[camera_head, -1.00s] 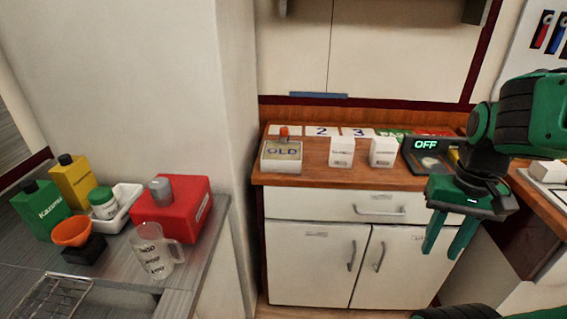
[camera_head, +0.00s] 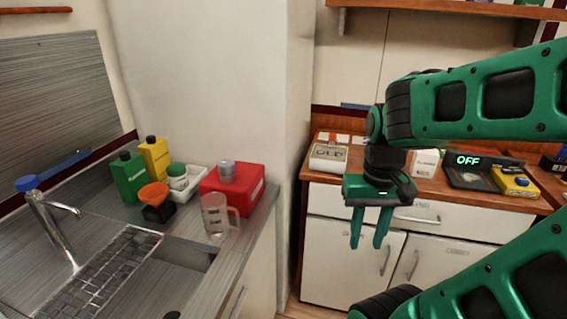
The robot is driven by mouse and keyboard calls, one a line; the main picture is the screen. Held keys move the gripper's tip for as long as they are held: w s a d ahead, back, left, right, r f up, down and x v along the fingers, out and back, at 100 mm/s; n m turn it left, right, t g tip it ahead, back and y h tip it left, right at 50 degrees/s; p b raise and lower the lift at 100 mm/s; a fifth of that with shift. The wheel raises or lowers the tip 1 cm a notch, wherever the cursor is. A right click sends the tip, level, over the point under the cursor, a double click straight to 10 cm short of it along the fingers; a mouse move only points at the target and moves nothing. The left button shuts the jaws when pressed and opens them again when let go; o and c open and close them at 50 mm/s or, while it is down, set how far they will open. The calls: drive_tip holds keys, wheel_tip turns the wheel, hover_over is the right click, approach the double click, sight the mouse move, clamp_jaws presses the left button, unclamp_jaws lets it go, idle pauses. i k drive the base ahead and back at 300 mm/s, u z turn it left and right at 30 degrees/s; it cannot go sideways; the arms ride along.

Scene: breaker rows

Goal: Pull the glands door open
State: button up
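A white cabinet with two doors stands under the wooden counter, below a drawer. Its left door (camera_head: 335,268) and right door (camera_head: 450,268) are both shut, with upright metal handles near their meeting edge: the left handle (camera_head: 385,262) and the right handle (camera_head: 412,264). Small labels are on the doors, too small to read, so I cannot tell which is the glands door. My gripper (camera_head: 368,243) points down with its fingers apart and empty. It appears in front of the left door and drawer, touching nothing that I can see.
The drawer (camera_head: 465,224) is shut. A scale reading OFF (camera_head: 470,175), a yellow device (camera_head: 515,183) and white boxes stand on the counter. At left, the sink counter holds a red container (camera_head: 248,186), a clear jug (camera_head: 216,218), bottles and a tap (camera_head: 50,225).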

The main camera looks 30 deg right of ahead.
sight(335, 275)
drive_tip(key=u, duration=1.85)
drive_tip(key=k, duration=1.55)
drive_tip(key=z, duration=1.95)
drive_tip(key=i, duration=1.05)
drive_tip(key=u, duration=0.05)
